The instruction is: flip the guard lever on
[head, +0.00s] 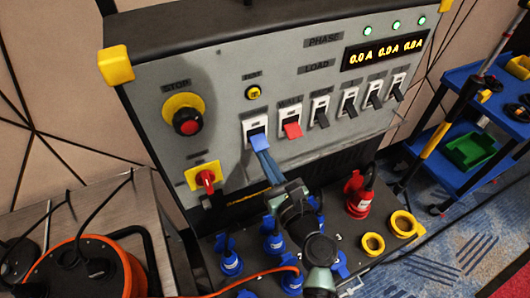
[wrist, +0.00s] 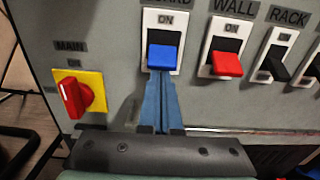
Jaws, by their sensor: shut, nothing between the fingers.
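The guard lever is a blue paddle (head: 257,141) in a white frame on the grey panel. It also shows in the wrist view (wrist: 163,58), under an ON mark and a label that is partly cut off. The paddle sits in the lower part of its frame, with the dark slot showing above it. My gripper (head: 262,155) has blue fingers, shut together and empty. In the wrist view the fingertips (wrist: 161,80) are right below the paddle, pointing up at it. I cannot tell whether they touch it.
A red lever (head: 292,130) is close on the right, with several black levers beyond it. A red rotary switch (head: 206,178) on a yellow plate is at lower left, below a red stop button (head: 187,122). Blue and red plugs (head: 359,196) crowd the ledge below.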

